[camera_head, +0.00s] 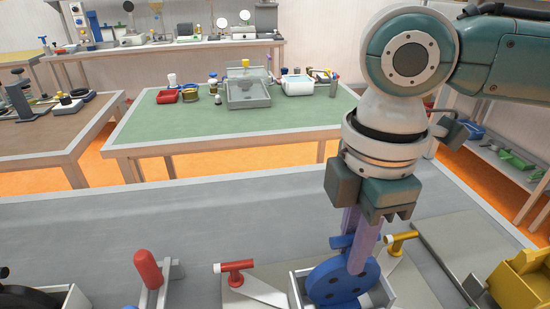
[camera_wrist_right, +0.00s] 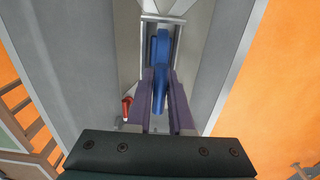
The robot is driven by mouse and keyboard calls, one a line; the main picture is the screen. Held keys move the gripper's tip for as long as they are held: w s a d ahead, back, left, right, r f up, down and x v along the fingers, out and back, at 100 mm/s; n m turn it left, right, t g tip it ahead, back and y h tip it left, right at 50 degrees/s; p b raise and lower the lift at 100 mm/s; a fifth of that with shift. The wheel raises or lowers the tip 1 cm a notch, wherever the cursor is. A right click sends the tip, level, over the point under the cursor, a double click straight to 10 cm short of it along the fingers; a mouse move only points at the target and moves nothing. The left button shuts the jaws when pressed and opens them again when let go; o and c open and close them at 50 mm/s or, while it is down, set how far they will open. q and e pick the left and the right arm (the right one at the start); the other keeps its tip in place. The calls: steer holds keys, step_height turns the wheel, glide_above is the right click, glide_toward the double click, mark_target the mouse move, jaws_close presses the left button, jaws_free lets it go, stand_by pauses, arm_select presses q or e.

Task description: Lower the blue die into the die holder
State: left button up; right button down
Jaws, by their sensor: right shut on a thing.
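The blue die (camera_head: 333,284) is a thick disc standing on edge, with holes in its face. My right gripper (camera_head: 358,250) comes down from above, its purple fingers shut on the die; the wrist view also shows the blue die (camera_wrist_right: 160,85) between the fingers. The die holder (camera_head: 382,294) is a light, open box around the die's lower part. Its frame also shows in the wrist view (camera_wrist_right: 163,18). The bottom of the holder is hidden, so I cannot tell whether the die touches it. My left gripper is not in view.
A red-handled clamp (camera_head: 237,267) stands left of the holder and a yellow-handled one (camera_head: 401,238) right of it. A red lever (camera_head: 148,268) is farther left. The grey bench behind is clear.

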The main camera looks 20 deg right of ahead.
steer(key=shift+f, duration=0.55)
stand_by(0.5)
steer(key=c, duration=0.7)
jaws_free()
step_height(320, 180, up, 10)
steer(key=shift+f, duration=0.1)
